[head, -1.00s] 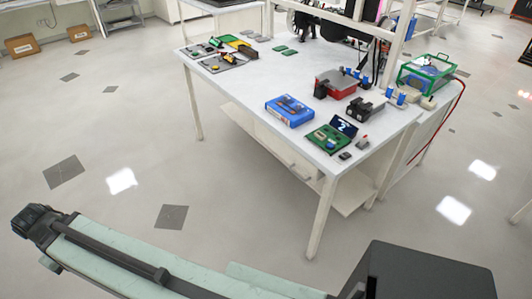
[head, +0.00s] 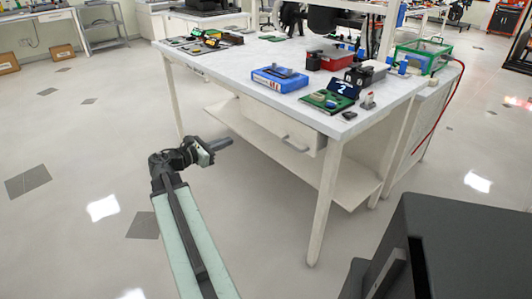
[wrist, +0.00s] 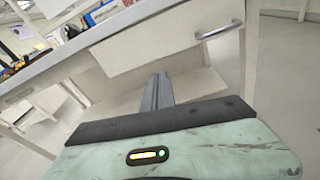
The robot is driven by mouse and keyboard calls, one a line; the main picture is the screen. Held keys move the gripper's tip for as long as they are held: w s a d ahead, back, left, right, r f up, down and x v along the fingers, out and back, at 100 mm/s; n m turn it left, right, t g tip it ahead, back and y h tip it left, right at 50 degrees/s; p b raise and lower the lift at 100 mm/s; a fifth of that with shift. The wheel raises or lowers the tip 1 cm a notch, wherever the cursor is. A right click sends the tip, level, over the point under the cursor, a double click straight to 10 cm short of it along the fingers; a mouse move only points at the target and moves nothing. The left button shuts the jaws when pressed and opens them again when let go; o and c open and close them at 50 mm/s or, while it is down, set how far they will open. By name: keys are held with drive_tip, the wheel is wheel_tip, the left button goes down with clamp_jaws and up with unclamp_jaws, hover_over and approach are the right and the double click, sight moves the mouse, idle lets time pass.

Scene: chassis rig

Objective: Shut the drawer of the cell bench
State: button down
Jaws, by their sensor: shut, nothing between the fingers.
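The cell bench (head: 215,65) is a white table with a grey-white top. Its white drawer (head: 262,118) hangs under the top and has a bar handle (head: 295,144) near its right end. In the wrist view the drawer front (wrist: 150,50) and the handle (wrist: 218,31) lie ahead of my gripper. How far the drawer stands out is hard to tell. My gripper (head: 228,142) is shut and empty, to the left of the drawer in the head view and apart from it. Its closed fingers (wrist: 158,92) point toward the drawer's underside in the wrist view.
A lower shelf (head: 340,185) and the bench's legs (head: 323,205) stand below the drawer. A blue box (head: 279,79), a green board (head: 327,101) and a red box (head: 328,57) sit on top.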

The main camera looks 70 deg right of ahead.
drive_tip(key=s+d+n+g+b, duration=0.1)
drive_tip(key=s+d+g, duration=0.1)
drive_tip(key=s, duration=0.1)
approach(272, 123)
drive_tip(key=shift+h, duration=0.3)
drive_tip(key=x, duration=0.6)
drive_tip(key=shift+s+d+f, duration=0.1)
drive_tip(key=shift+s+d, duration=0.05)
drive_tip(key=shift+s, duration=0.25)
